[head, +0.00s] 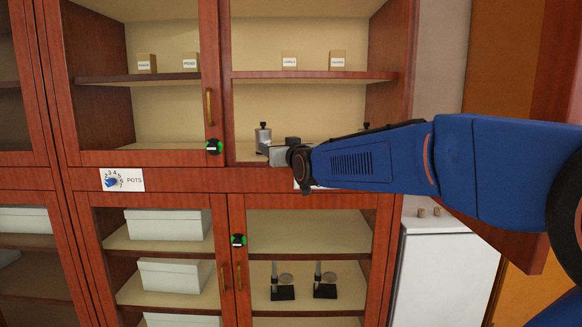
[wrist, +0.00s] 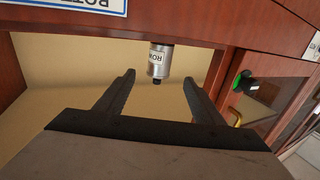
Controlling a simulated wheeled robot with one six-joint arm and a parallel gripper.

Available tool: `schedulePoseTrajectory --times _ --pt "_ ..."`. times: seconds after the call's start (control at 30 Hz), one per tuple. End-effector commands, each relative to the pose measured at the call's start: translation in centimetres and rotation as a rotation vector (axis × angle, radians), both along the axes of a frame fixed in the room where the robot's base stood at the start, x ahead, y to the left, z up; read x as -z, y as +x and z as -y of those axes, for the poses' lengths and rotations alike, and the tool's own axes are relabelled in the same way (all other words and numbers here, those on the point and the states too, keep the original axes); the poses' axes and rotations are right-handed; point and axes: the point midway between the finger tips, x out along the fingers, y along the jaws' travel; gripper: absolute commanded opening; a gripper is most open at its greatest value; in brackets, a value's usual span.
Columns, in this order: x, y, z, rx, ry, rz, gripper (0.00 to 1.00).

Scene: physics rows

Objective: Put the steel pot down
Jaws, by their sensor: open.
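The steel pot (head: 263,136), a small silver cylinder with a dark top, stands upright on the floor of the upper right cabinet bay. It also shows in the wrist view (wrist: 160,62), which appears upside down, with a white label partly readable as "RO". My gripper (head: 264,149) is at the front of that bay, close to the pot and overlapping its lower part in the head view. In the wrist view my gripper (wrist: 158,78) has its fingers wide apart, with the pot seen between and beyond them. No finger visibly touches it.
Small labelled boxes (head: 289,63) stand on the shelf above. A dark-topped item (head: 366,126) shows behind my arm. A glass door with a brass handle (head: 210,106) borders the bay on the left. Two stands (head: 282,282) are in the lower cabinet.

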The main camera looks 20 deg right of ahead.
Motion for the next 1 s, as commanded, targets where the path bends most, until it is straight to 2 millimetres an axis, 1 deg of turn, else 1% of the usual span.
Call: schedulePoseTrajectory --times 0.2,0.27,0.37,0.43,0.47,0.57,0.6,0.67,0.7,0.77,0.8,0.87,0.9,0.97,1.0 --pt "0.0 -0.2 0.0 0.000 0.000 -0.001 0.62" --pt "0.2 -0.5 0.1 0.001 -0.001 -0.011 0.62" --pt "1.5 -2.2 0.5 0.003 -0.005 -0.064 0.62" --pt "3.3 -4.3 0.9 0.006 -0.010 -0.129 0.62" --pt "4.2 -5.4 1.1 0.008 -0.012 -0.163 0.62" --pt "7.8 -9.8 1.9 0.015 -0.020 -0.291 0.62" --pt "9.4 -11.7 2.3 0.019 -0.023 -0.346 0.62" --pt "11.8 -14.7 2.7 0.023 -0.028 -0.429 0.62" --pt "13.4 -16.8 3.0 0.026 -0.031 -0.483 0.62" --pt "15.9 -19.9 3.4 0.031 -0.035 -0.565 0.62" --pt "17.5 -22.1 3.7 0.034 -0.037 -0.620 0.62" --pt "19.9 -25.4 4.1 0.039 -0.041 -0.702 0.62" --pt "21.5 -27.7 4.3 0.043 -0.042 -0.757 0.62" --pt "23.8 -31.1 4.6 0.049 -0.044 -0.837 0.62" --pt "25.3 -33.3 4.8 0.052 -0.045 -0.888 0.62"
